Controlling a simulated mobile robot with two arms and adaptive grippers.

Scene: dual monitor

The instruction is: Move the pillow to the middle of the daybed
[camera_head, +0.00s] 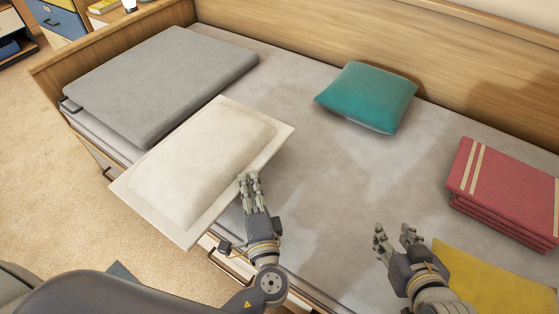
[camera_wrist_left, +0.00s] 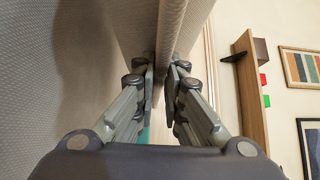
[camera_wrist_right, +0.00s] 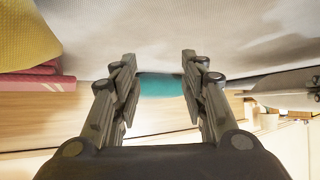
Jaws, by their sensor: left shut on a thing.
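The cream pillow (camera_head: 195,170) has a flat border and lies at the front left of the daybed (camera_head: 300,215), sticking out past its front edge. My left gripper (camera_head: 249,182) is shut on the right-hand border of the cream pillow. In the left wrist view the cloth (camera_wrist_left: 172,35) runs between the fingers of my left gripper (camera_wrist_left: 161,75). My right gripper (camera_head: 396,238) is open and empty above the front right of the daybed. In the right wrist view nothing is between the fingertips of my right gripper (camera_wrist_right: 160,65).
A folded grey mattress or blanket (camera_head: 165,80) lies at the left end. A teal cushion (camera_head: 368,97) lies near the wooden backrest (camera_head: 300,30). Folded red towels (camera_head: 505,185) and a yellow cushion (camera_head: 485,285) are at the right. The middle of the daybed is clear.

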